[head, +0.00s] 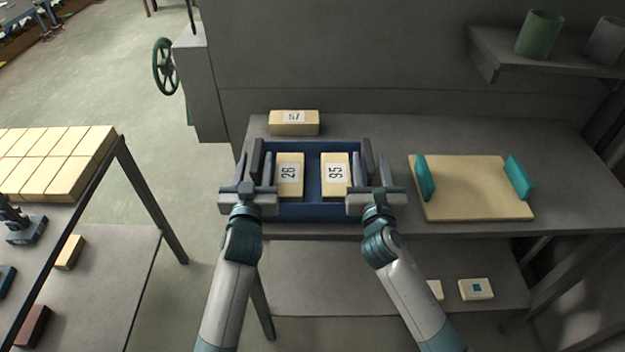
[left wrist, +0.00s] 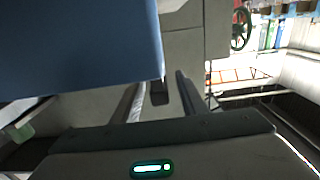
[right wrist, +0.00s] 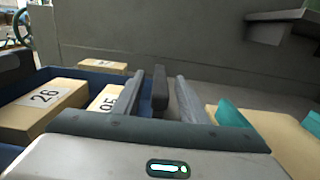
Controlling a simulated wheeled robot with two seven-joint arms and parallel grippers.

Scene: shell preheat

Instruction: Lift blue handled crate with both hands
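The blue handled crate (head: 311,211) stands on the grey table with a dark handle on its left and right sides. Inside lie two tan boxes, labelled 26 (head: 289,174) and 95 (head: 335,173). My left gripper (head: 254,172) is at the left handle, its fingers open on either side of it; the left wrist view shows the handle (left wrist: 158,92) between them with gaps. My right gripper (head: 367,172) is open around the right handle in the same way; the right wrist view shows this handle (right wrist: 160,90) between spread fingers. The crate's blue wall (left wrist: 80,45) fills the left wrist view's upper left.
A tan box labelled 57 (head: 294,123) lies behind the crate. A tan board with teal handles (head: 470,190) lies to its right. A wall shelf (head: 500,60) holds cups at upper right. A rack of tan blocks (head: 55,160) stands left, across a floor gap.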

